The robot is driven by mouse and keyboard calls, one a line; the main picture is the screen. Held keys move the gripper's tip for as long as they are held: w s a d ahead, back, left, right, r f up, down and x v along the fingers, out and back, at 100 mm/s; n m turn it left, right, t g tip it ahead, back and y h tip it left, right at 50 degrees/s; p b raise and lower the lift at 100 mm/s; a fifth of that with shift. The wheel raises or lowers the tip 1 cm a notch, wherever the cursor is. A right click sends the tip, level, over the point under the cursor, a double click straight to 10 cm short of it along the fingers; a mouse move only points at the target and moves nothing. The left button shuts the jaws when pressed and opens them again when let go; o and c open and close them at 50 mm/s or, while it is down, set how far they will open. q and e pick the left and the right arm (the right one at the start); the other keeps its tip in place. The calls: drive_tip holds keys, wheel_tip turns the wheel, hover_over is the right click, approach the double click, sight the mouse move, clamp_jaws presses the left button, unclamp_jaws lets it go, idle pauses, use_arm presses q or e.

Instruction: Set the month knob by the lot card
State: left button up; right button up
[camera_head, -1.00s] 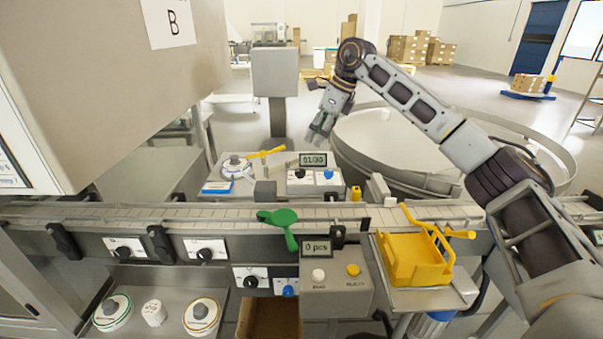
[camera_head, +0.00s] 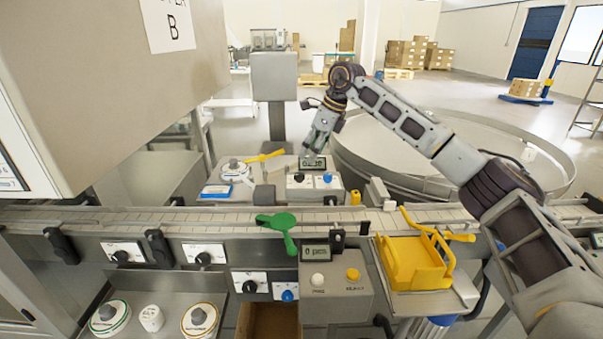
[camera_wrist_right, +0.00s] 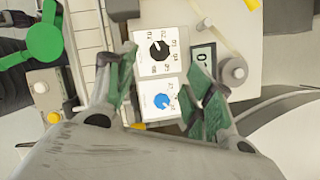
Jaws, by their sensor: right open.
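The panel with two knobs stands behind the conveyor. Its black knob (camera_head: 298,177) and blue knob (camera_head: 327,178) sit side by side under a small display (camera_head: 313,163). In the right wrist view the black knob (camera_wrist_right: 158,51) has printed marks around it, too small to read, and the blue knob (camera_wrist_right: 162,101) appears between the fingers. I cannot tell which is the month knob. My right gripper (camera_head: 311,152) is open and empty, above the panel, partly covering the display. A small blue-and-white card (camera_head: 216,190) lies left of the panel; its text is unreadable. My left gripper is out of view.
The conveyor (camera_head: 140,215) runs across in front of the panel, with a green paddle (camera_head: 277,226) on it. A yellow tray (camera_head: 415,262) sits at the front right. A yellow lever (camera_head: 265,157) is left of the panel. A large round table (camera_head: 440,135) stands to the right.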

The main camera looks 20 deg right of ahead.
sight(300, 174)
drive_tip(key=shift+x, duration=4.6)
drive_tip(key=shift+c, duration=0.3)
drive_tip(key=c, duration=1)
